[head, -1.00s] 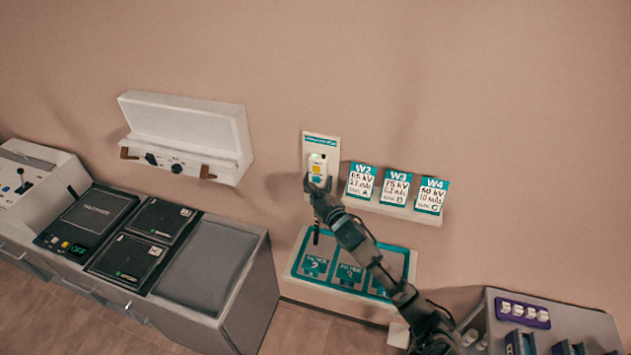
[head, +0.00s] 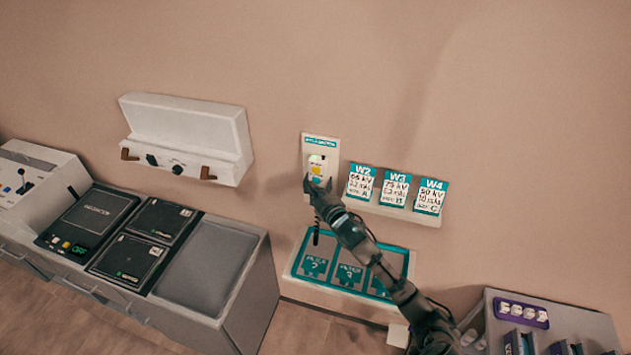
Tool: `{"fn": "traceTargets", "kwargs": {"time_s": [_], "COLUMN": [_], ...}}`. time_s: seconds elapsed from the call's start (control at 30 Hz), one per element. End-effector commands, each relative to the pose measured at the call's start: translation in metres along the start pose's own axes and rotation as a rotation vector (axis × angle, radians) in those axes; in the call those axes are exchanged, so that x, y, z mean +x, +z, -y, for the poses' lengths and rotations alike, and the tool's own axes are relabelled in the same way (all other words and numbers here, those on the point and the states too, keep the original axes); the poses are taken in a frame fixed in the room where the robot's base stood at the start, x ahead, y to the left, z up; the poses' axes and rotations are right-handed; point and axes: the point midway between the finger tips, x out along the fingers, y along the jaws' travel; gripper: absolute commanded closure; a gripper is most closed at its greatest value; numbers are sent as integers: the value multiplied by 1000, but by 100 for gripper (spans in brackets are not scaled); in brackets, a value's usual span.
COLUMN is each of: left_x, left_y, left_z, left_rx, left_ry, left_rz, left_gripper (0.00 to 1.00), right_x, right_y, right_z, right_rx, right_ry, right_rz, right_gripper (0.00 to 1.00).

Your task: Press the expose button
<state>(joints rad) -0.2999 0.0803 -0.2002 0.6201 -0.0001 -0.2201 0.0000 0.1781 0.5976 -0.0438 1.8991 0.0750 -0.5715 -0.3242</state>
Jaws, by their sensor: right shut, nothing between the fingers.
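A white panel (head: 321,147) with a teal label is mounted on the wall. A pale handset-like unit (head: 316,160) sits on it, with a yellow button (head: 315,170) and a teal button below it. Which of these is the expose button I cannot read. My right gripper (head: 317,183) is shut and empty, its tips at the lower edge of the unit, just below the yellow button and over the teal part. Whether the tips touch the panel I cannot tell. My left gripper is not in view.
Cards W2, W3 and W4 (head: 394,188) stand on a wall ledge right of the panel. A teal-bordered tray (head: 297,272) lies below. A white wall box (head: 187,137) hangs left, above a grey counter (head: 262,262). A grey cart (head: 585,318) stands lower right.

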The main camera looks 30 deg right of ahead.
Motion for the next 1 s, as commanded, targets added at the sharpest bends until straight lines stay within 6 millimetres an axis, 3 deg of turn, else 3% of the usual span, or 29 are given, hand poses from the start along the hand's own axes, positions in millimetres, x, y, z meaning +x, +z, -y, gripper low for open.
{"fn": "traceTargets", "kwargs": {"time_s": [1.0], "left_x": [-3], "left_y": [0], "left_z": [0], "left_rx": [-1], "left_ry": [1], "left_rz": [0], "left_gripper": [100], "right_x": [7], "right_y": [6], "right_z": [-5], "right_rx": [0], "right_ry": [0], "right_rz": [1], "right_gripper": [100]}}
